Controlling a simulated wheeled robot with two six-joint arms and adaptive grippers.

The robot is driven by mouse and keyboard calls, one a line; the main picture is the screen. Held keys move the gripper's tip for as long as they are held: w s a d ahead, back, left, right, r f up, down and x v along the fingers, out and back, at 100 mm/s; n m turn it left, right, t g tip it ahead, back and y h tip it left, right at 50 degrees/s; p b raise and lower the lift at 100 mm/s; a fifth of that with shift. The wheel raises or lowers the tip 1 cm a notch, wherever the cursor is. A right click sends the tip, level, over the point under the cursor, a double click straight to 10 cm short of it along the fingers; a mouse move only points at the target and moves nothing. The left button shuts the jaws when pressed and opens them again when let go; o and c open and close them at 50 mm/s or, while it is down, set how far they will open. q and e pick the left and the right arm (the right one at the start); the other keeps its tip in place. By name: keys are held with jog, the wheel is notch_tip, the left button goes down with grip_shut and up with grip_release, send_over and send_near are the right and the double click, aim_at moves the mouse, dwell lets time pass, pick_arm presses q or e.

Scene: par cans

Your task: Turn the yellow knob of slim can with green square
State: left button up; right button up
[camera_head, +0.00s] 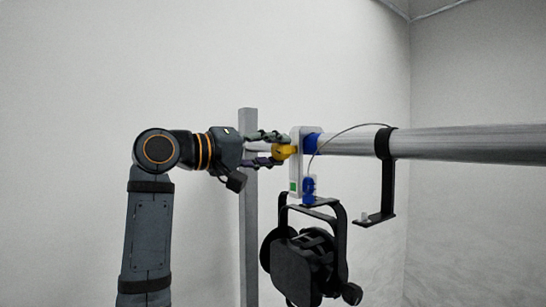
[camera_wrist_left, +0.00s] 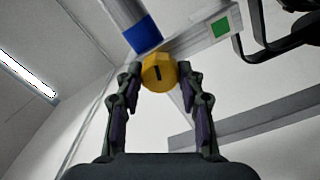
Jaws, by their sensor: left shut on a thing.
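The yellow knob (camera_head: 280,152) sits at the left side of a pale clamp plate (camera_head: 296,165) that bears a small green square. In the left wrist view the round yellow knob (camera_wrist_left: 158,72) shows a dark slot, and the green square (camera_wrist_left: 220,27) is at the upper right. The slim black can (camera_head: 305,265) hangs below the plate on a black yoke. My left gripper (camera_head: 277,150) comes in from the left and is shut on the knob, with a finger on each side of it in the left wrist view (camera_wrist_left: 160,80). My right gripper is not in view.
A grey horizontal pipe (camera_head: 460,143) with a blue band runs right from the plate. A black bracket (camera_head: 388,180) and a thin cable hang from it. A grey upright post (camera_head: 249,215) stands behind my gripper. The space left of my arm is clear.

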pick_arm(q)
jog(key=m, duration=0.2)
jog(key=m+b, duration=0.1)
jog(key=m, duration=0.2)
jog(key=shift+f+m+b, duration=0.25)
jog(key=shift+m+b, duration=0.05)
jog(key=shift+b, duration=0.05)
jog(key=m+b, duration=0.1)
jog(key=m, duration=0.4)
jog(key=shift+m, duration=0.3)
jog(key=m+b, duration=0.1)
jog(key=m, duration=0.9)
jog(key=shift+r+m+b, duration=0.1)
jog(key=shift+m+b, duration=0.2)
jog(key=shift+m, duration=0.1)
jog(key=m, duration=0.5)
jog(key=shift+r, duration=0.1)
jog(key=m, duration=1.7)
jog(key=shift+b, duration=0.3)
